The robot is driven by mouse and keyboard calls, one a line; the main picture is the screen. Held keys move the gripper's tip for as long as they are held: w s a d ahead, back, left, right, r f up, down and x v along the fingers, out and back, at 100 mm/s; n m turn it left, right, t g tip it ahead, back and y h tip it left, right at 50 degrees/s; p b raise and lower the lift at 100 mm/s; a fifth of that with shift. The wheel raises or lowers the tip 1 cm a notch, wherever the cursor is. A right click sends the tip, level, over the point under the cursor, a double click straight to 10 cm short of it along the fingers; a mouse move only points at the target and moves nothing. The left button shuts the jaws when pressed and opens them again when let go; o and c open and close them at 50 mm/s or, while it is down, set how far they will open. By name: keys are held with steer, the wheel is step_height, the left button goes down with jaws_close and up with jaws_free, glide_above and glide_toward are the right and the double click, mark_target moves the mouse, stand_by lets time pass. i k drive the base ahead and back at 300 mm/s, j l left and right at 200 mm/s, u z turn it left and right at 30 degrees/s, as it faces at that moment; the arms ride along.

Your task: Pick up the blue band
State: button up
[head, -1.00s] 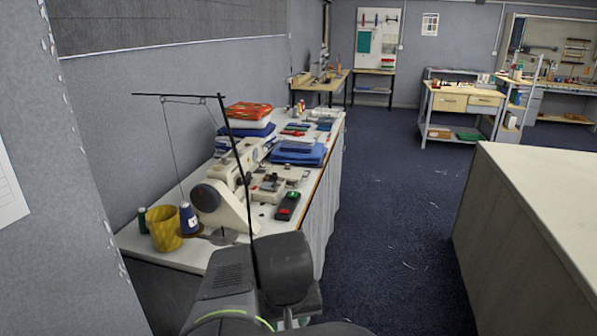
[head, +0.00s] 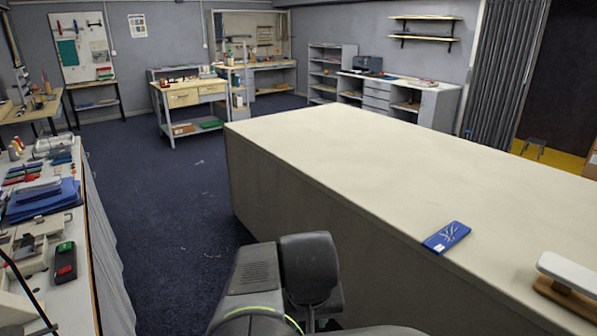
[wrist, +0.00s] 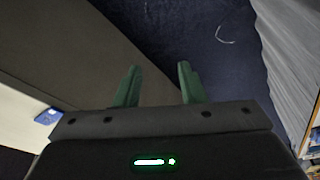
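A flat blue piece with white line markings, the only thing I see that could be the blue band (head: 446,237), lies near the front edge of the long pale table (head: 330,150). It also shows small at the left edge of the wrist view (wrist: 48,116). In the wrist view my gripper (wrist: 157,70) has its two green fingers apart with nothing between them. It points toward the dark floor beside the table, well to one side of the blue piece. In the head view the fingers are hidden behind my arm.
A white padded board on a wooden base (head: 568,280) stands to the right of the blue piece. The rest of the tabletop is clear. A bench with sewing gear and folded blue cloth (head: 45,200) is at the left. Dark floor (head: 165,185) is open between them.

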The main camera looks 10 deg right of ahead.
mark_target(438, 244)
steer(key=z, duration=1.5)
steer(key=i+j, duration=0.15)
steer(key=i, duration=0.3)
steer(key=i+j, duration=0.15)
steer(key=i, duration=0.25)
steer(key=i+j, duration=0.2)
steer(key=i, duration=0.25)
steer(key=i+j, duration=0.15)
steer(key=i, duration=0.25)
